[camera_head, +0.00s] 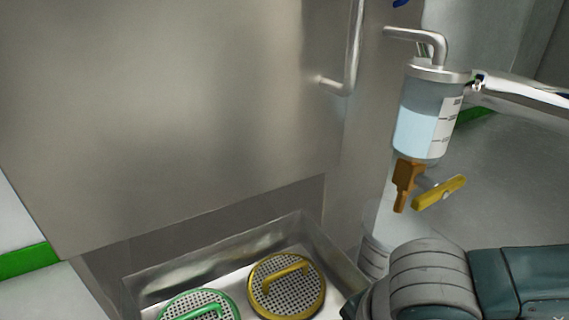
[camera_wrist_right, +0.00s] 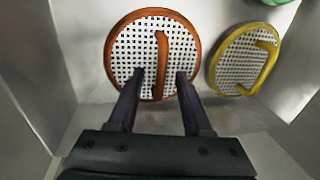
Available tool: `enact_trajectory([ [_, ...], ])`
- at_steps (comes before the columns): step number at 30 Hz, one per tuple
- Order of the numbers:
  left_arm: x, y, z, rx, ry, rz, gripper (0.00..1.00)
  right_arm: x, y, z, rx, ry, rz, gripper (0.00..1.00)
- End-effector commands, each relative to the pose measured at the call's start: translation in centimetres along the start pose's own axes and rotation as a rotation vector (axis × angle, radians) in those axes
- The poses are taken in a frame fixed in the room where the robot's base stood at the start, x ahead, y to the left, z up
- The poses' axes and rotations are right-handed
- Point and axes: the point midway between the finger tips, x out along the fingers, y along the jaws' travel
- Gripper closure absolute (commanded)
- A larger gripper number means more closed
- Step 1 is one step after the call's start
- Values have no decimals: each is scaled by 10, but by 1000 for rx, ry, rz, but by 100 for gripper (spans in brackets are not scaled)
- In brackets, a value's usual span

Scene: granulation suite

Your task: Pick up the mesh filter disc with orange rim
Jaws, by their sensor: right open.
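The mesh filter disc with the orange rim (camera_wrist_right: 128,45) shows in the right wrist view, in the upper middle, with a white perforated face and an upright orange bar handle (camera_wrist_right: 162,50). My right gripper (camera_wrist_right: 160,75) is open, with one dark fingertip on each side of the lower handle as seen from the wrist. I cannot tell whether the fingers touch the handle or the disc. In the head view the orange-rimmed disc does not show; my right arm covers the bottom right. My left gripper is not in view.
A yellow-rimmed disc (camera_head: 287,285) and a green-rimmed disc (camera_head: 200,306) lie in a metal tray (camera_head: 215,267). The yellow one is just right of the orange one in the wrist view (camera_wrist_right: 238,58). A bottle with a yellow-handled valve (camera_head: 425,120) hangs at the upper right.

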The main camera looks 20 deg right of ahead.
Motion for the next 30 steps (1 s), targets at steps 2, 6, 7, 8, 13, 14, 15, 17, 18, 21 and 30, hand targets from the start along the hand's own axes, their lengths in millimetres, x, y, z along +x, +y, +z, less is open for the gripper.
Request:
enact_trajectory([
  [2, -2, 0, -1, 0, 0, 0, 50, -2, -1, 0, 0, 0, -1, 50],
  [6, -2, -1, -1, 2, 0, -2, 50, -2, -1, 0, 0, -1, -1, 59],
  [7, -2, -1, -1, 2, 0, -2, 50, -2, -1, 0, 0, -1, -1, 63],
  [8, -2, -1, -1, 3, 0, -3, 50, -2, -1, 0, 0, -1, -1, 66],
  [13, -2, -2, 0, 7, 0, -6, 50, -2, 0, 0, 0, -1, -1, 85],
  [14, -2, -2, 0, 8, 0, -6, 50, -2, 0, 0, 0, -1, -1, 89],
  [15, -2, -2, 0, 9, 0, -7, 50, -2, 0, 0, 0, -1, -1, 93],
  [17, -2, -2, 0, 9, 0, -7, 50, -2, 0, 0, 0, -1, -1, 100],
  [18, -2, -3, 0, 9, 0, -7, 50, -2, 0, 0, 0, -1, 0, 100],
  [21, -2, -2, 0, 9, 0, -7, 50, -2, 0, 0, 0, -1, 0, 100],
  [30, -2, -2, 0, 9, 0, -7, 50, -2, 0, 0, 0, -1, 0, 100],
])
